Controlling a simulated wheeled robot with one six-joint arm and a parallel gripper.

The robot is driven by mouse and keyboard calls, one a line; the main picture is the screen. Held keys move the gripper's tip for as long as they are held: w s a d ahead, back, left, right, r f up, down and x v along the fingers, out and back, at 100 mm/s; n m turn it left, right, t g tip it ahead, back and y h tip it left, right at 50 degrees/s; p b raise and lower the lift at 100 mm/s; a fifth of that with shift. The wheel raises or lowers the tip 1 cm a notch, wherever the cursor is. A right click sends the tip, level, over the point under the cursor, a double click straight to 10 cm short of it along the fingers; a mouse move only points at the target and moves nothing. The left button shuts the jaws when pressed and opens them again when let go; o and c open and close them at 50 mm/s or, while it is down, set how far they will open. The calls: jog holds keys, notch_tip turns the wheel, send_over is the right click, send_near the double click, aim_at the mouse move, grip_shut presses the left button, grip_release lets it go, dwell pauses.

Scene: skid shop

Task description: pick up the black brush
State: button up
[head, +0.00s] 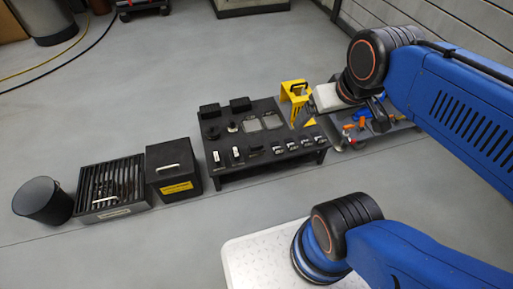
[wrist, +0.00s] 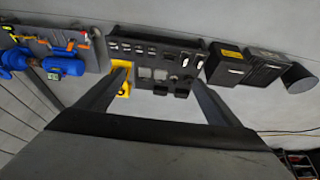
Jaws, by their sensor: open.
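I cannot pick out the black brush for certain. Several small dark items stand on the low black table (head: 240,163), too small to name, among them a dark round piece (head: 232,127) near its left middle. Two black blocks, a left one (head: 210,111) and a right one (head: 240,104), lie along its back edge. My gripper (wrist: 157,78) is open and empty in the wrist view, its two fingers spread wide. The table (wrist: 165,37) shows beyond the fingers, which hide parts of it. In the head view my arm reaches in from the right, with its end near the table's right side.
A yellow stand (head: 296,95) is at the table's back right corner. Left of the table are a black box (head: 172,165), a slotted rack (head: 112,182) and a dark bin (head: 42,200). A blue motor (wrist: 66,67) is at left in the wrist view. Floor behind the table is clear.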

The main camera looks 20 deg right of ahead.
dwell(0.3)
jog(key=shift+w, duration=0.2)
jog(key=c, duration=0.7)
jog(key=n+g, duration=0.5)
jog(key=n, duration=1.3)
send_over(256, 144)
notch_tip(256, 144, down, 35)
jog(key=shift+c, duration=0.2)
jog(key=f, duration=1.2)
jog(key=shift+s+a, duration=0.25)
jog(key=shift+s, duration=0.05)
jog(key=shift+w+d+f, duration=0.1)
jog(key=shift+d+f, duration=0.1)
jog(key=shift+f, duration=1.1)
jog(key=shift+w+d+f, duration=0.1)
jog(key=shift+d+f, duration=0.05)
jog(key=shift+f, duration=1.1)
